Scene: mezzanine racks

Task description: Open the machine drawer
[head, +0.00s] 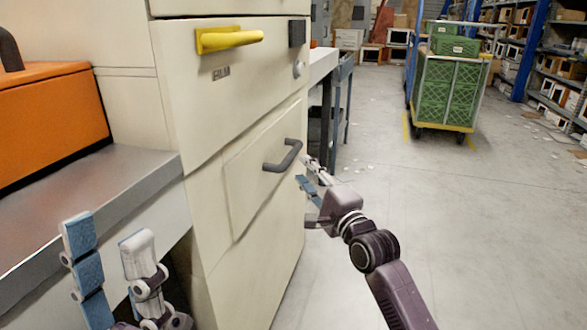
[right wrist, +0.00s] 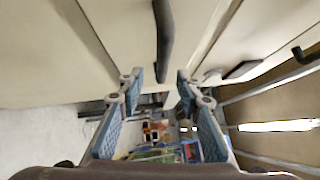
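The cream machine (head: 230,100) stands at the left of the head view. Its lower drawer front (head: 245,195) has a dark grey bar handle (head: 284,157) and looks about flush with the machine. My right gripper (head: 306,175) is close in front of this handle, fingers pointing toward it. In the right wrist view the dark handle (right wrist: 163,45) lies ahead, in line with the gap between the fingers. That right gripper (right wrist: 160,82) is open and empty there; I see no contact with the handle. My left gripper (head: 107,240) is open and empty at the lower left.
A yellow handle (head: 228,39) sits on the panel above. A metal table (head: 100,190) with an orange case (head: 48,120) stands at left, near my left gripper. A cart with green crates (head: 447,90) and racks are farther back. The floor (head: 430,200) at right is mostly clear.

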